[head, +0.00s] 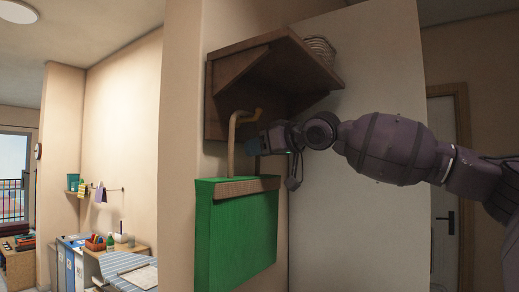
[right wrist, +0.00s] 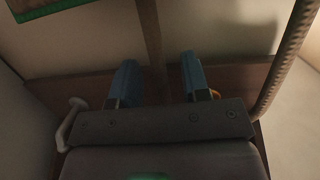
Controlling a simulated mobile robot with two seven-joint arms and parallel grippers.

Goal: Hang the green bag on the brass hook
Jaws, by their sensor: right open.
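The green bag (head: 235,235) is upright against the wall below a wooden shelf in the head view, with a tan band along its top. Its tan handle (head: 232,145) rises to the brass hook (head: 257,114), and the two meet or overlap there; the exact contact is unclear. My right gripper (head: 258,143) is just below the hook, beside the handle. In the right wrist view its blue fingers (right wrist: 158,80) are apart, with a brown strip between them that may be the handle. A green edge of the bag (right wrist: 62,8) shows at upper left. My left gripper is not in view.
A pale panel (head: 345,215) stands right of the bag. A door (head: 445,215) is at far right. A cluttered counter (head: 125,270) is at left.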

